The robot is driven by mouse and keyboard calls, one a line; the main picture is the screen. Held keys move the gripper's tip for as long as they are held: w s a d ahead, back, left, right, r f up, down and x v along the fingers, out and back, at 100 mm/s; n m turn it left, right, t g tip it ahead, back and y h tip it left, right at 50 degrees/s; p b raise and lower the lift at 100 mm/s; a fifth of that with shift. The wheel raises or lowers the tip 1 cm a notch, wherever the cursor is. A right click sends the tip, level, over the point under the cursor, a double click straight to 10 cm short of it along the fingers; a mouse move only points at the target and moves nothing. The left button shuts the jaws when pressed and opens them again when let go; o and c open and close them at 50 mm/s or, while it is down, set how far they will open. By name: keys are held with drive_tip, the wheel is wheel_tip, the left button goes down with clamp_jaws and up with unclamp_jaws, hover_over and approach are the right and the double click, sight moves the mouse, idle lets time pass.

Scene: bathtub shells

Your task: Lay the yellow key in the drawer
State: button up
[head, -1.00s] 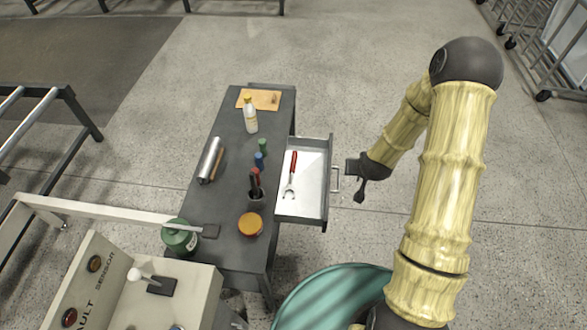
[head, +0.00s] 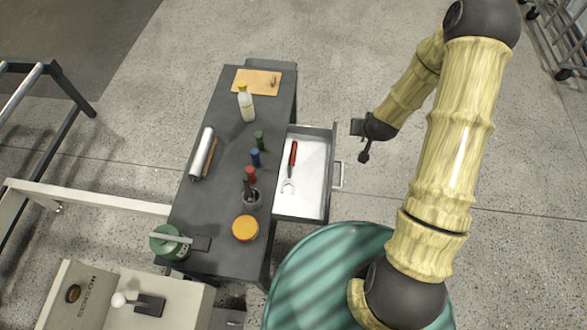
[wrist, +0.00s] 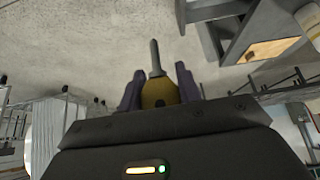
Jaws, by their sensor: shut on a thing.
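My gripper (head: 363,138) is in the air to the right of the open drawer (head: 310,192), apart from it. In the wrist view my gripper (wrist: 158,82) is shut on the yellow key (wrist: 158,95). The key has a yellow head between the two fingers and a thin grey shaft pointing up and away in the picture. In the head view the key is too small and dark to make out clearly. The drawer is pulled out from the right side of the dark workbench, with a pale floor and a handle on its right.
A red-handled wrench (head: 292,160) lies in the drawer. On the workbench (head: 219,208) stand a white bottle (head: 246,106), small coloured tubes, a cup and an orange-lidded jar (head: 245,228). A wooden board (head: 257,82) lies at its back. The drawer's right and front floor is bare.

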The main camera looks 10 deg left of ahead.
drive_tip(key=shift+s+a, duration=0.2)
drive_tip(key=shift+s, duration=0.05)
drive_tip(key=shift+f+b, duration=0.3)
drive_tip(key=shift+b, duration=0.15)
drive_tip(key=a+f+b, duration=1.4)
drive_tip(key=f+b, duration=0.3)
drive_tip(key=b, duration=1.3)
drive_tip(key=shift+w, duration=0.4)
wheel_tip(320, 180, down, 6)
drive_tip(key=b, duration=0.4)
drive_tip(key=shift+f+b, duration=0.1)
drive_tip(key=shift+b, duration=0.25)
